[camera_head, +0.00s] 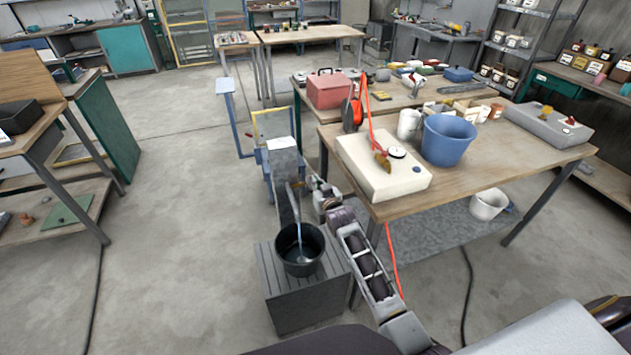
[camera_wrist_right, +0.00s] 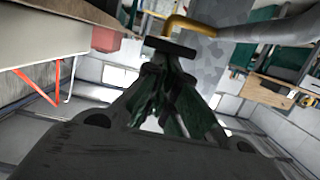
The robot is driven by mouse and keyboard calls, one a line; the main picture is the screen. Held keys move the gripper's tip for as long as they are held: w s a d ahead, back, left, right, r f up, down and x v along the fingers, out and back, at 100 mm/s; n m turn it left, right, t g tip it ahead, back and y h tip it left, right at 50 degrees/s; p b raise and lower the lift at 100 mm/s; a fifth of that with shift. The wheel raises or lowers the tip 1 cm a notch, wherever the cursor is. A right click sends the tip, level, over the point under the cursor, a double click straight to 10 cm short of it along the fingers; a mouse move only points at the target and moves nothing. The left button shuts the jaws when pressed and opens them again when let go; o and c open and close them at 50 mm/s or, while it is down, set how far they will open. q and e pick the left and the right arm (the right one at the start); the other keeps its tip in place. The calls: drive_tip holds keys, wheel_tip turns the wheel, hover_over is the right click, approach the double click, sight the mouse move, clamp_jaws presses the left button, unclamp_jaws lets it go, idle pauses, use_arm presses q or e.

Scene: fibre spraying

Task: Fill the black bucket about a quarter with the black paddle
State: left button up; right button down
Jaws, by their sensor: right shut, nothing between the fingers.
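The black bucket (camera_head: 304,268) stands upright on a grey slatted stand in the head view. A thin pale stream of water (camera_head: 299,236) runs down into it from a grey spout (camera_head: 294,188) above; the water level is too small to judge. My right gripper (camera_head: 314,183) is beside the spout, shut and empty. In the right wrist view its fingers (camera_wrist_right: 165,62) come together just below a black bar (camera_wrist_right: 170,47), which looks like the black paddle. The bar joins a bent yellow piece (camera_wrist_right: 188,25). I cannot tell whether the fingers touch it. My left gripper is out of view.
The slatted stand (camera_head: 281,307) holds the bucket. A wooden table (camera_head: 470,180) close on the right carries a white box (camera_head: 375,180) and a blue bucket (camera_head: 448,140). A red cable (camera_head: 393,262) hangs beside my right arm.

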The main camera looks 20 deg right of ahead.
drive_tip(key=shift+s+f+p, duration=0.3)
drive_tip(key=shift+s+f, duration=0.05)
drive_tip(key=shift+f, duration=0.55)
drive_tip(key=shift+s+f, duration=0.1)
drive_tip(key=shift+f, duration=0.15)
idle(1.9)
drive_tip(key=shift+r, duration=0.2)
idle(3.9)
